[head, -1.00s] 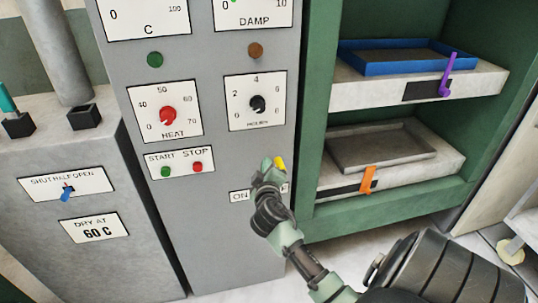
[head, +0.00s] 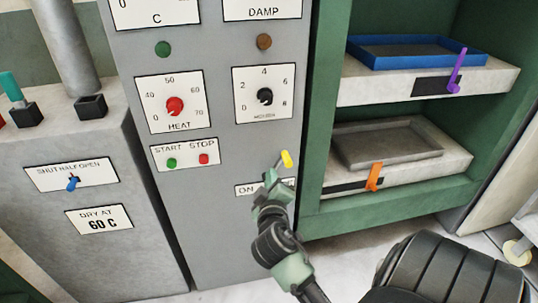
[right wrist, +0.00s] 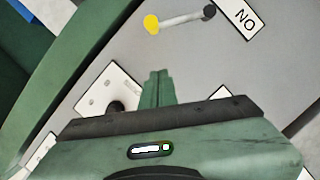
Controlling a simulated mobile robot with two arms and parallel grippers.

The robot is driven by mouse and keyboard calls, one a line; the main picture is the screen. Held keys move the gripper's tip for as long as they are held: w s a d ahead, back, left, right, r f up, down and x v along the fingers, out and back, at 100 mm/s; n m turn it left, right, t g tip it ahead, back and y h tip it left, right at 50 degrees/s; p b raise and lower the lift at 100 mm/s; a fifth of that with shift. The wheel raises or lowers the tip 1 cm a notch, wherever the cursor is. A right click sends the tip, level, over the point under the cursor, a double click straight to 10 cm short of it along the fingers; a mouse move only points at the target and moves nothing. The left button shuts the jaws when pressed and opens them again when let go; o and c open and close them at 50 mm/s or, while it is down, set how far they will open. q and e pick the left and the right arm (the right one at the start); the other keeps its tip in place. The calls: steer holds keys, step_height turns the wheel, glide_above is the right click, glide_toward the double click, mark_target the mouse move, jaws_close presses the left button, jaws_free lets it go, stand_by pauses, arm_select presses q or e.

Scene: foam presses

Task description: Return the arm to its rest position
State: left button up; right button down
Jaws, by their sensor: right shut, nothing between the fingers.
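My right gripper (head: 270,181) is in front of the lower part of the grey control panel (head: 228,225). It is shut and empty, and its fingers also show in the right wrist view (right wrist: 157,90). A lever with a yellow tip (head: 287,158) sticks out of the panel just beyond the fingertips. In the right wrist view the yellow tip (right wrist: 151,25) and its pale shaft stand clear of the fingers. An ON label (head: 245,190) is partly hidden behind the gripper. My left gripper is not in view.
Above are the red HEAT knob (head: 175,105), the black hours knob (head: 265,96) and START and STOP buttons (head: 203,158). To the right, a green cabinet (head: 400,212) holds a blue tray (head: 418,66) and a grey tray (head: 388,158).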

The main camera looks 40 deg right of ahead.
steer(key=s+a+f+n+g+y, duration=0.1)
steer(key=a+f+y, duration=0.25)
steer(key=f, duration=0.85)
steer(key=s+a+f+n+g+y, duration=0.15)
steer(key=a+f, duration=0.25)
steer(key=f, duration=0.7)
steer(key=s+a+f+g+y, duration=0.1)
steer(key=s+a+f+y, duration=0.2)
steer(key=f, duration=0.9)
steer(key=s+a+f+g+y, duration=0.2)
steer(key=s+a+f+g, duration=0.3)
steer(key=s+f, duration=0.75)
steer(key=s+a+f, duration=0.1)
steer(key=s+f, duration=0.2)
steer(key=s, duration=0.4)
steer(key=s+a+f+m+g, duration=0.1)
steer(key=s+f, duration=0.3)
steer(key=s, duration=0.3)
steer(key=s+a+f+m+g+y, duration=0.1)
steer(key=s+f, duration=0.3)
steer(key=s, duration=0.3)
steer(key=shift+s, duration=0.25)
